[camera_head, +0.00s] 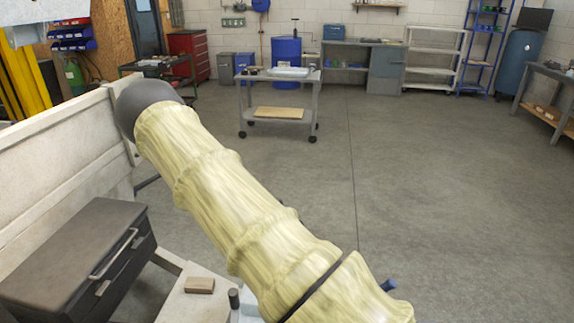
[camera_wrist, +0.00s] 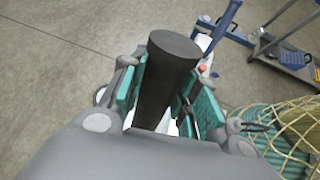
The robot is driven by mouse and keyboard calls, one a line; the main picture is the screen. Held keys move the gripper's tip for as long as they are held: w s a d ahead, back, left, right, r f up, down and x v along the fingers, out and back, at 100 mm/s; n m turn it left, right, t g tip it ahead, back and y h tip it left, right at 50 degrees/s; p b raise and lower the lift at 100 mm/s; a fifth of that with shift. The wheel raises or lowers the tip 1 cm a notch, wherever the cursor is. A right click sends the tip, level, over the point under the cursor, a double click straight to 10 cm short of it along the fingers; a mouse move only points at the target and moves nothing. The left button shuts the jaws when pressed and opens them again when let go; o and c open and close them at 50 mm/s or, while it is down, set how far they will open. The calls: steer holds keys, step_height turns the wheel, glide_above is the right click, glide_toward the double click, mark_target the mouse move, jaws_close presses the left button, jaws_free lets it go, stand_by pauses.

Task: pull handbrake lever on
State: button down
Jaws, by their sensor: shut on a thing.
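In the wrist view my gripper (camera_wrist: 166,88) has its teal finger pads on both sides of a thick dark cylindrical grip, which looks like the handbrake lever (camera_wrist: 172,48). The pads close on the grip, and its flat end sticks out past them. The lever's lower part and pivot are hidden by the gripper and my wrist. In the head view my own sleeved arm runs across the middle and covers the gripper, so neither it nor the grip is clearly visible there.
A blue bar (camera_wrist: 226,18) stands close beyond the grip. A yellow net over teal (camera_wrist: 290,132) lies at lower right. In the head view a dark box (camera_head: 75,250) sits left, by a pale panel (camera_head: 50,165). A small cart (camera_head: 278,112) stands farther back. Floor right is clear.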

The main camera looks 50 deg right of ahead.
stand_by(0.3)
steer(key=c, duration=1.1)
jaws_free()
steer(key=shift+w, duration=0.1)
steer(key=shift+o, duration=0.2)
steer(key=v, duration=1.2)
steer(key=shift+r, duration=0.1)
